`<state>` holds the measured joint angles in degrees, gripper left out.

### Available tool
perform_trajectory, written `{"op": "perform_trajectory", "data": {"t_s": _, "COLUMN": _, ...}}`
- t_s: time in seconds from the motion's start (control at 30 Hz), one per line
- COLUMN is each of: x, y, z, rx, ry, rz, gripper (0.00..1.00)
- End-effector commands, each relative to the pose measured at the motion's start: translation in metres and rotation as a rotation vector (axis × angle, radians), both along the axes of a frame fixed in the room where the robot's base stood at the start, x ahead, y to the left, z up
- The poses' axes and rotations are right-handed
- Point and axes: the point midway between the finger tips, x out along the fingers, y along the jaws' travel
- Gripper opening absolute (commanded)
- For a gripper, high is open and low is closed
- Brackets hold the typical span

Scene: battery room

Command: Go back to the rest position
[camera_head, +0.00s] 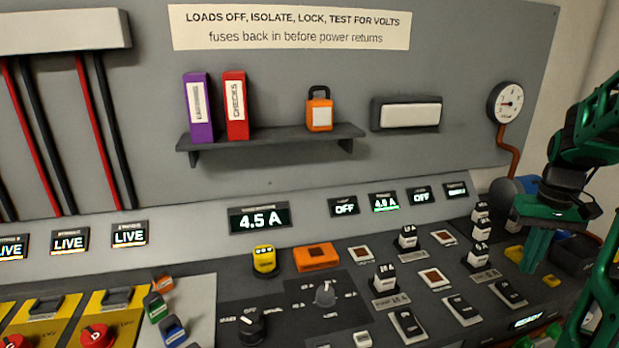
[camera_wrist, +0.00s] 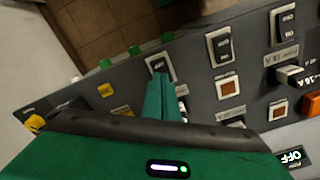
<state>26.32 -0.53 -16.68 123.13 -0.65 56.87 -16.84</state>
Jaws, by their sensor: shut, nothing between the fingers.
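My gripper (camera_head: 535,252) is at the right in the head view, raised over the right end of the control panel. Its green fingers are together with nothing between them. In the wrist view the green fingers (camera_wrist: 161,98) point at the panel near a black rocker switch (camera_wrist: 158,64). Whether the fingertips touch the panel cannot be told. The arm itself comes in from the right edge of the head view.
The sloping panel (camera_head: 285,328) carries switches, a rotary knob (camera_head: 325,293) and a yellow block (camera_head: 265,260). A shelf (camera_head: 272,137) holds two binders and an orange padlock (camera_head: 319,113). A gauge (camera_head: 506,102) with a copper pipe stands near my arm. Tiled floor (camera_wrist: 100,20) lies beyond the panel edge.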

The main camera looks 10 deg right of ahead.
Motion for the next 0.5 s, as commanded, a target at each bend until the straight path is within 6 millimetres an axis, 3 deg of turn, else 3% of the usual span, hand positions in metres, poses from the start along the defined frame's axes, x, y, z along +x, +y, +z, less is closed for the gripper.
{"op": "perform_trajectory", "data": {"t_s": 0.17, "x": -0.017, "y": 0.032, "z": 0.006, "rx": 0.004, "ry": -0.006, "rz": -0.013, "gripper": 0.00}}
{"op": "perform_trajectory", "data": {"t_s": 0.5, "x": -0.095, "y": 0.127, "z": 0.003, "rx": 0.013, "ry": -0.003, "rz": -0.075, "gripper": 0.00}}
